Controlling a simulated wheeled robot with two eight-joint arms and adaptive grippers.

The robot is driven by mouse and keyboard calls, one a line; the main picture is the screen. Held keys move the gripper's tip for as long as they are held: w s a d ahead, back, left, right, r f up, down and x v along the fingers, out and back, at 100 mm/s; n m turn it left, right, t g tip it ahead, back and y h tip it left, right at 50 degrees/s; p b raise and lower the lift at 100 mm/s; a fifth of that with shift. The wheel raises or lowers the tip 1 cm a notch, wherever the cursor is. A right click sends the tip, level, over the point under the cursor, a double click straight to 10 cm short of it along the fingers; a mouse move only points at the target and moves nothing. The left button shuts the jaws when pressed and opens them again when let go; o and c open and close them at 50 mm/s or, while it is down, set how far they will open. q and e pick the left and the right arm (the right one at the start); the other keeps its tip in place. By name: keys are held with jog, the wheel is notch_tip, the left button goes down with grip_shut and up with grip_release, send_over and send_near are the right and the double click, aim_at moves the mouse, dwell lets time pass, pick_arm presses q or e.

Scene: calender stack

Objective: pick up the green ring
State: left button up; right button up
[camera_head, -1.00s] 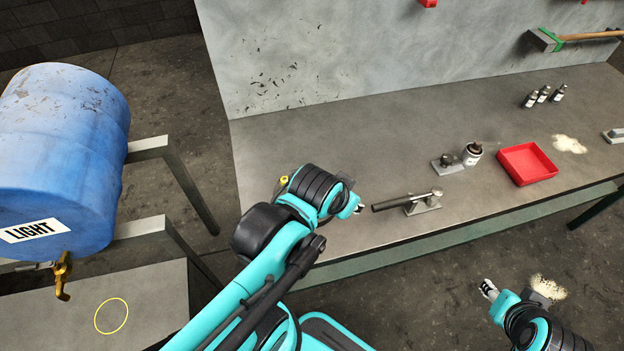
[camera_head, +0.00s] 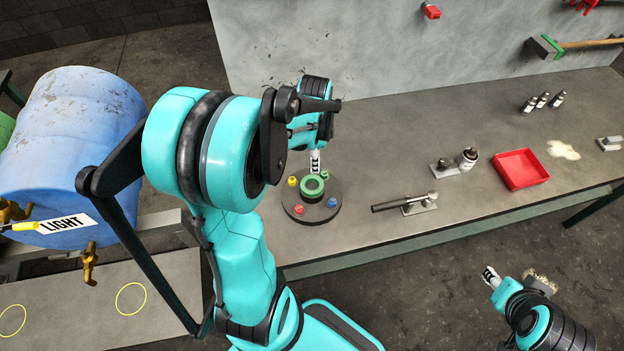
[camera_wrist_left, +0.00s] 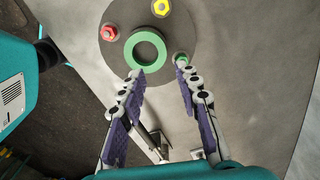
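The green ring (camera_head: 314,186) lies flat at the middle of a dark round plate (camera_head: 314,216) on the bench. My left gripper (camera_head: 315,166) is at the far edge of the ring in the head view. In the left wrist view the ring (camera_wrist_left: 132,61) is just beyond the left fingertip, and the open fingers (camera_wrist_left: 161,72) have nothing between them. The right fingertip there is close to a small green peg (camera_wrist_left: 182,58); I cannot tell if it touches. My right gripper (camera_head: 490,277) is away at the lower right, too small to read.
Red (camera_head: 299,209), yellow (camera_head: 292,181) and blue (camera_head: 332,203) pegs stand around the ring. A dark cylindrical tool (camera_head: 392,204) lies right of the plate. A red tray (camera_head: 521,168) is farther right.

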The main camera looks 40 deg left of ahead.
aim_at(313, 177)
pick_arm(q)
jog(key=shift+a+f, duration=0.25)
jog(key=shift+a, duration=0.05)
notch_tip(313, 177, down, 8)
jog(key=shift+w+r+b, duration=0.1)
jog(key=shift+r+b, duration=0.05)
jog(key=shift+b, duration=1)
grip_shut()
